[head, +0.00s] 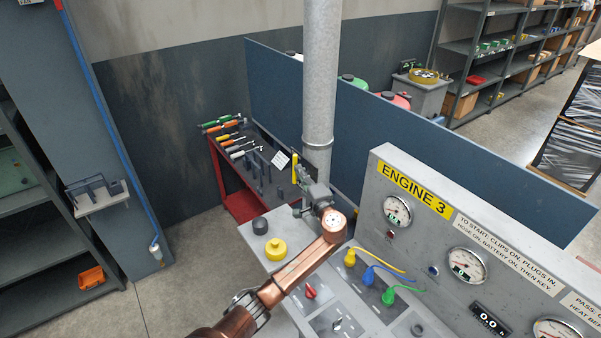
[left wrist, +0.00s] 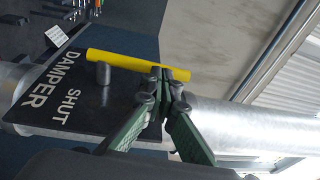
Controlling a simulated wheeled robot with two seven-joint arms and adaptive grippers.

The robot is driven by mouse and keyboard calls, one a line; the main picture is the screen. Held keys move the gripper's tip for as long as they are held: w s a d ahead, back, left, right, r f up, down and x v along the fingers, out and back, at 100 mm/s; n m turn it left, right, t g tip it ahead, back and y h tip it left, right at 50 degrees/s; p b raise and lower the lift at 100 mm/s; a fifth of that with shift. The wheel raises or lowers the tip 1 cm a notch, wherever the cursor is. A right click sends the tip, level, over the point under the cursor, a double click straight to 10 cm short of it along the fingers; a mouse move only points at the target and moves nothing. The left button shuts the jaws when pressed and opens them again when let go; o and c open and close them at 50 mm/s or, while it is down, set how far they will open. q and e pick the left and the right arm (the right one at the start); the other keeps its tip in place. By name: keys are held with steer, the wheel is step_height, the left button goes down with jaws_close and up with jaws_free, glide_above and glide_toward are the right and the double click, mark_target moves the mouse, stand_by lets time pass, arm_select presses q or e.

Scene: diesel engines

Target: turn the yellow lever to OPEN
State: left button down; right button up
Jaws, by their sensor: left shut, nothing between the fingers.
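The yellow lever (left wrist: 125,61) is a straight bar on a pivot post in front of a dark plate (left wrist: 75,112) that reads SHUT and DAMPER in the left wrist view. The plate sits against a grey metal pipe (left wrist: 225,120). My left gripper (left wrist: 163,76) is shut and empty, its fingertips overlapping the bar near its right end; I cannot tell whether they touch it. In the head view the yellow lever (head: 294,170) stands upright beside the pipe, just left of my left gripper (head: 303,182). No OPEN marking is visible. My right gripper is not in view.
The engine panel (head: 450,215) with gauges and an ENGINE 3 label stands at right. Below my left arm is a grey console (head: 345,318) with a yellow knob (head: 276,249) and coloured plugs. A red tool bench (head: 240,205) stands behind, and a blue partition (head: 420,140) runs behind the pipe.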

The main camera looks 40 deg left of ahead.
arm_select(q)
steer(key=shift+w+a+r+b, duration=0.25)
steer(key=shift+a+r+b, duration=0.25)
steer(key=shift+a, duration=0.25)
